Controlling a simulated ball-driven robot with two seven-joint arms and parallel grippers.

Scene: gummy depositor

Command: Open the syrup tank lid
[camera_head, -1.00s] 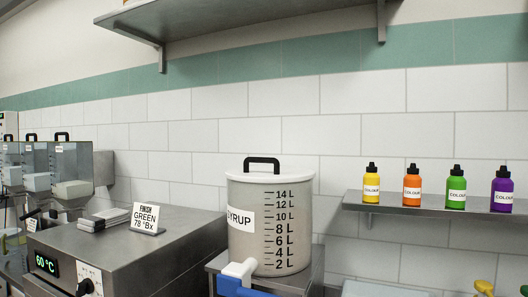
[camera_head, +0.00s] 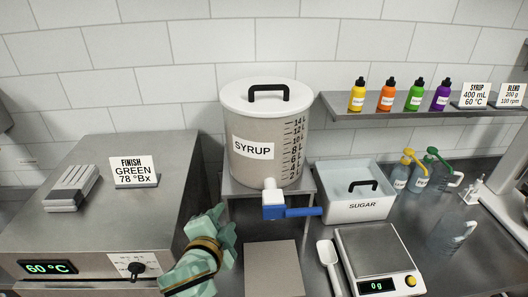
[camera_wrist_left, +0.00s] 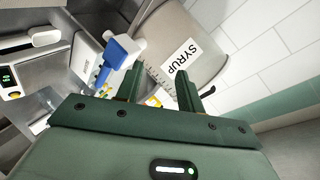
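The syrup tank (camera_head: 262,165) is a grey cylinder with a SYRUP label and a litre scale. It stands on a metal stand. Its white lid (camera_head: 280,101), with a black arched handle (camera_head: 268,91), sits flat on top. A white tap with a blue lever (camera_head: 292,212) is at its lower front. My left gripper (camera_head: 220,225) is low, in front and left of the tank, well below the lid. In the left wrist view the two dark fingers (camera_wrist_left: 160,84) are apart with nothing held, and the tank (camera_wrist_left: 194,50) shows beyond them. My right gripper is not in view.
A steel machine (camera_head: 100,220) with a 60 °C display fills the left. Right of the tank are a sugar box (camera_head: 350,210), a scale (camera_head: 378,255) and pump bottles (camera_head: 410,172). A shelf (camera_head: 400,122) with colour bottles is at upper right. The space above the lid looks clear.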

